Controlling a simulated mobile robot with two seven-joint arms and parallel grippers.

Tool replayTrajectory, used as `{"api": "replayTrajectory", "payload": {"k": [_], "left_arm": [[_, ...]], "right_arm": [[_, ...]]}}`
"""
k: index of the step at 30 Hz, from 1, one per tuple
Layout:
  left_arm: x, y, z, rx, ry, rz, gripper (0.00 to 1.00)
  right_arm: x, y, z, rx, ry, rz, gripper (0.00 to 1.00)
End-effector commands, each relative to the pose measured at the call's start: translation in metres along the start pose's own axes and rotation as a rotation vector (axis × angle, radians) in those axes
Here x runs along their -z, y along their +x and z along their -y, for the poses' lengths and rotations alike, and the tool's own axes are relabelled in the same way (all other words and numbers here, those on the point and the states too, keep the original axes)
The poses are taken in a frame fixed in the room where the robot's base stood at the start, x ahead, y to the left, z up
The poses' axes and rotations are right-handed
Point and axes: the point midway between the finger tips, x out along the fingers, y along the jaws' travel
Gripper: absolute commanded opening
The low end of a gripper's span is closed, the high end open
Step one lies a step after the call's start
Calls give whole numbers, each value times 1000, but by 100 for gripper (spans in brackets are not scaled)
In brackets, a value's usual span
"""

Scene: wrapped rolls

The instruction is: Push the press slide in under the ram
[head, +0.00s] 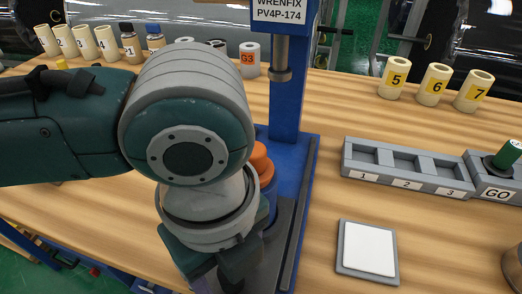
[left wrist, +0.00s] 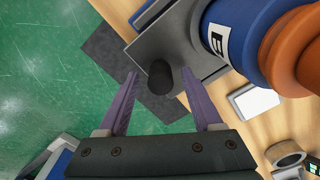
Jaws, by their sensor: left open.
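The blue press (head: 288,110) stands mid-table, with its metal ram (head: 281,58) hanging from the head. In the left wrist view the press slide is a grey plate (left wrist: 150,45) with a dark upright knob (left wrist: 160,76). A blue cylinder marked E (left wrist: 240,35) with an orange top (left wrist: 290,50) stands at the slide's inner end; in the head view my arm mostly hides it. My left gripper (left wrist: 160,88) is open, its fingers on either side of the knob; contact cannot be told. It also shows low in the head view (head: 232,278). My right gripper is not in view.
A tray with slots 1 to 3 (head: 405,184), a GO button box (head: 497,190) and a white pad (head: 368,250) lie right of the press. Rolls 5 to 7 (head: 435,86) stand behind. More rolls and bottles (head: 105,42) stand at the back left.

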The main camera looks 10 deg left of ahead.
Motion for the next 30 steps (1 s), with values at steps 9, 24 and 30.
{"api": "replayTrajectory", "payload": {"k": [9, 24, 30], "left_arm": [[0, 0, 0, 1, -1, 0, 42], [0, -1, 0, 0, -1, 0, 0], [0, -1, 0, 0, -1, 0, 0]], "right_arm": [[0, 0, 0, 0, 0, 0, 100], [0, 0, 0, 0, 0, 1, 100], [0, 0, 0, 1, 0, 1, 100]]}}
